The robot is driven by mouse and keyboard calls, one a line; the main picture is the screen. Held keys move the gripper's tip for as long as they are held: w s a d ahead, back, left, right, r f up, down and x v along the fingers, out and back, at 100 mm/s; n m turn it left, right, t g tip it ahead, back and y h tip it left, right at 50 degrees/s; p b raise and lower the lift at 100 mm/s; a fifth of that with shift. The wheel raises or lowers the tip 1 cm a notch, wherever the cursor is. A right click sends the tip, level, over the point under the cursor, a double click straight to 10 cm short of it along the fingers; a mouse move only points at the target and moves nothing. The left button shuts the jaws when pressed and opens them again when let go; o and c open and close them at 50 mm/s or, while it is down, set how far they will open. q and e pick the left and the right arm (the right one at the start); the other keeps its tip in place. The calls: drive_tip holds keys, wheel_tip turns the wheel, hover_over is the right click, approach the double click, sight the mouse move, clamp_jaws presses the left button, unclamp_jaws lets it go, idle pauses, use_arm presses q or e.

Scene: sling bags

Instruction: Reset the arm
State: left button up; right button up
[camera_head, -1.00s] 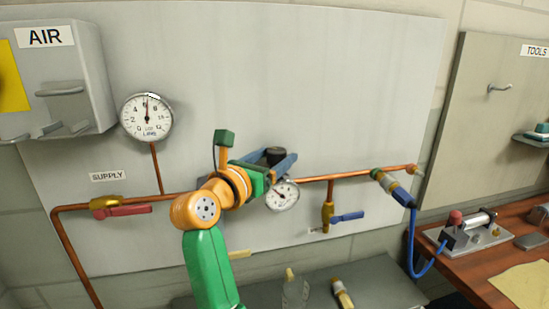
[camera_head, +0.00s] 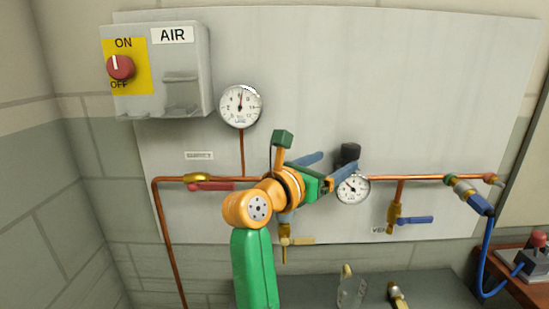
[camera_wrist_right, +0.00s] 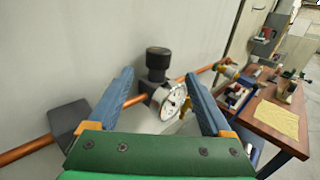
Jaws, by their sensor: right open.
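My right arm, green and orange, rises from the bottom of the head view. Its right gripper (camera_head: 332,166) has blue fingers spread apart and is just left of the black regulator knob (camera_head: 350,153) and the small gauge (camera_head: 352,188). In the right wrist view the fingers of the right gripper (camera_wrist_right: 160,100) are wide apart with nothing held. The black knob (camera_wrist_right: 158,58) and the gauge (camera_wrist_right: 172,102) show between and beyond the fingertips. My left gripper is not in view.
A copper pipe (camera_head: 430,179) crosses the panel. A red-handled valve (camera_head: 208,186) and a blue-handled valve (camera_head: 410,220) sit on it. The AIR box (camera_head: 190,65) is upper left with a red knob (camera_head: 120,67). A grey bench (camera_head: 320,285) and a red-brown table (camera_head: 520,290) stand below.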

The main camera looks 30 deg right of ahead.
drive_tip(key=w+a+r+n+t+y, duration=0.1)
drive_tip(key=a+r+n+t+y, duration=0.1)
drive_tip(key=a+n+t, duration=0.7)
drive_tip(key=w+a+r+n+t+y, duration=0.15)
drive_tip(key=a+n+t, duration=0.25)
drive_tip(key=n+t, duration=0.95)
drive_tip(key=a+f+n+g+y, duration=0.55)
drive_tip(key=f+n+y, duration=0.5)
drive_tip(key=n, duration=0.25)
drive_tip(key=a+f+n+g+y, duration=0.55)
drive_tip(key=f+n+y, duration=0.35)
drive_tip(key=f+n, duration=0.3)
drive_tip(key=s+f+n+g+h, duration=0.1)
drive_tip(key=s+f+n+g, duration=0.35)
drive_tip(key=f, duration=0.75)
drive_tip(key=s+d+f+g+h, duration=0.2)
drive_tip(key=s+d+f+g, duration=0.15)
drive_tip(key=s+f, duration=0.45)
drive_tip(key=s+d+f+g+h, duration=0.25)
drive_tip(key=s+g, duration=0.25)
drive_tip(key=s, duration=0.6)
wheel_tip(320, 180, down, 18)
drive_tip(key=s+n+g, duration=0.1)
drive_tip(key=s, duration=0.2)
drive_tip(key=s+d+f+g, duration=0.1)
drive_tip(key=s+f, duration=0.7)
drive_tip(key=s, duration=0.3)
drive_tip(key=shift+s+d+f, duration=0.15)
drive_tip(key=shift+d+f, duration=0.05)
drive_tip(key=shift+f, duration=0.2)
